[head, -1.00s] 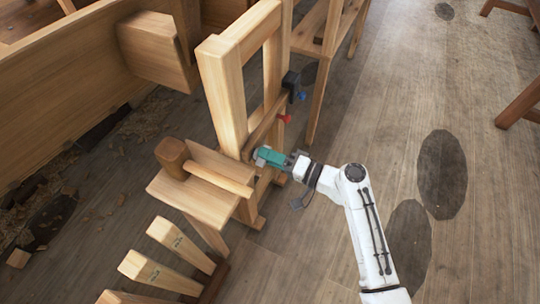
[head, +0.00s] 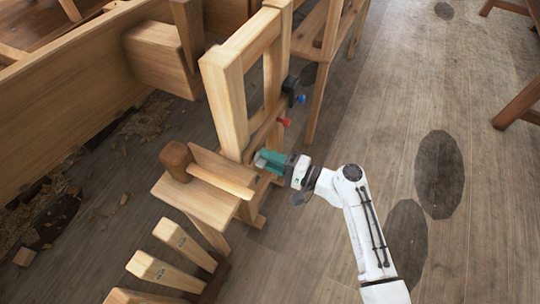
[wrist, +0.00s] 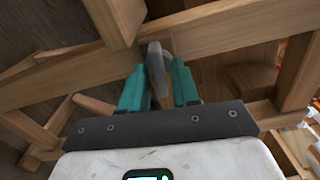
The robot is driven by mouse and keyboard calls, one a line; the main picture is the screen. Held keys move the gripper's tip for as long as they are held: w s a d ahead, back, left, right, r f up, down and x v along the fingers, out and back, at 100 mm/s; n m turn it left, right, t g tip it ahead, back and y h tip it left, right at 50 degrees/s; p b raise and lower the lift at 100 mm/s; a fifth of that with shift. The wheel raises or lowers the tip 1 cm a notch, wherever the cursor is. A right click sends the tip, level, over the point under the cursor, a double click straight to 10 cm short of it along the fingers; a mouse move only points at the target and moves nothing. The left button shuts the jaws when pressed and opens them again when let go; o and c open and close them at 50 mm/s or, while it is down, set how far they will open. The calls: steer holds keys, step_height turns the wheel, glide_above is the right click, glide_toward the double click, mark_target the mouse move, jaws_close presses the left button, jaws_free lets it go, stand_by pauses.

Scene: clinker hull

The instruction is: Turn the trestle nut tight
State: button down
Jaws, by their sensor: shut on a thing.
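The trestle is a tall pale wooden frame (head: 228,105) left of centre in the head view. The nut (wrist: 157,62) is a grey, flat, upright piece in the wrist view, in front of a wooden beam. Its tip also shows as a pale grey patch at the trestle's lower rail in the head view (head: 259,161). My gripper (head: 264,160) has teal fingers and reaches in from the right. In the wrist view my gripper (wrist: 158,75) is shut on the nut, with a finger on each side. The fingers hide part of it.
A wooden mallet (head: 177,158) lies on a small bench (head: 190,200) just left of my gripper. A red handle (head: 284,122) and a blue one (head: 301,99) stick out above it. Wedge-shaped wooden pieces (head: 160,272) stand lower left. The floor (head: 340,110) at right is mostly clear.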

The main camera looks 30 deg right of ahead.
steer(key=m+p, duration=0.2)
steer(key=m, duration=0.2)
steer(key=shift+f+m+p, duration=0.1)
steer(key=shift+m+p, duration=0.2)
steer(key=shift+m, duration=0.1)
stand_by(0.4)
steer(key=c, duration=1.2)
jaws_free()
steer(key=shift+o, duration=0.2)
steer(key=shift+d, duration=0.1)
steer(key=v, duration=1)
steer(key=shift+s+d+p, duration=0.2)
steer(key=shift+s+p, duration=0.1)
steer(key=shift+s, duration=0.05)
